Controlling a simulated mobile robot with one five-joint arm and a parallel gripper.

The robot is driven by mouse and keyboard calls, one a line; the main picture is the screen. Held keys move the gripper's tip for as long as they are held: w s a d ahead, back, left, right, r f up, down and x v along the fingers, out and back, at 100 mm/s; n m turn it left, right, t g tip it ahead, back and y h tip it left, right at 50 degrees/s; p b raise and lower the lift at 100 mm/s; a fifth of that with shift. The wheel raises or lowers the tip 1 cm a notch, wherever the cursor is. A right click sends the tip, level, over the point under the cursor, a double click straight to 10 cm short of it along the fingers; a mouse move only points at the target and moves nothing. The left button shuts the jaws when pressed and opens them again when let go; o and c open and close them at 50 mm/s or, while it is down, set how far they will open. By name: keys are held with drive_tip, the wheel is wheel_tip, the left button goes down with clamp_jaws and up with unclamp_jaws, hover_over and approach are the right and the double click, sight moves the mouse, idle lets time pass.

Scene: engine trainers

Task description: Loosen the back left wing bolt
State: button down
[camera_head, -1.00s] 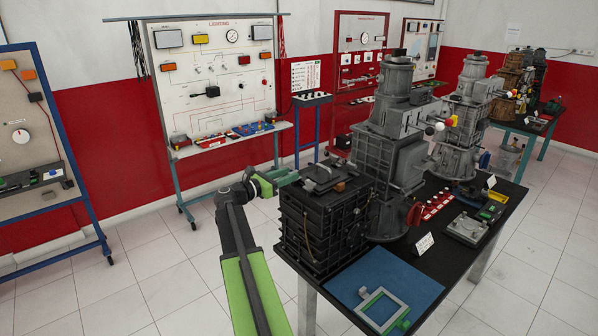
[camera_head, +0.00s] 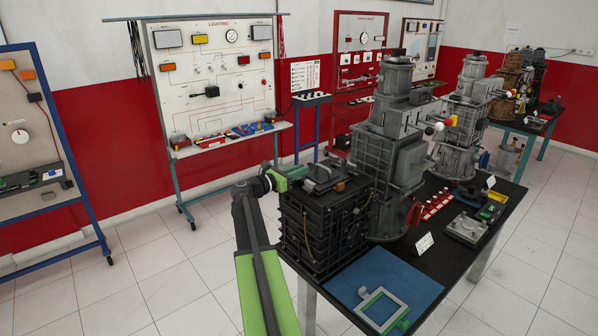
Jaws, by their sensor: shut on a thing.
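My gripper (camera_head: 297,171), with green fingers, is at the back left corner of the top of a dark ribbed box-like engine unit (camera_head: 312,235). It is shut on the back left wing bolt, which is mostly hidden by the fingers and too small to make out. A dark plate with a handle-like bar (camera_head: 322,177) lies on top of the unit, just right of my gripper.
The unit stands on a black table (camera_head: 455,235), by a blue mat (camera_head: 355,283) with a grey and green frame (camera_head: 384,308). A tall grey engine (camera_head: 385,150) stands close behind on the right. Tiled floor is free on the left.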

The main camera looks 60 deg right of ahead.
drive_tip(key=shift+a, duration=0.1)
drive_tip(key=shift+w+n+t+h, duration=0.2)
drive_tip(key=shift+n+t, duration=0.5)
drive_tip(key=shift+t, duration=0.4)
drive_tip(key=shift+w+n+t+h, duration=0.1)
drive_tip(key=shift+n+t+h, duration=0.1)
drive_tip(key=shift+n+t, duration=0.7)
drive_tip(key=shift+w+n+t, duration=0.25)
drive_tip(key=shift+n+t, duration=0.4)
drive_tip(key=shift+t, duration=0.6)
drive_tip(key=shift+w+n+t, duration=0.2)
drive_tip(key=shift+n+t, duration=0.45)
drive_tip(key=shift+t, duration=0.6)
drive_tip(key=shift+w, duration=0.1)
drive_tip(key=c, duration=1.4)
unclamp_jaws()
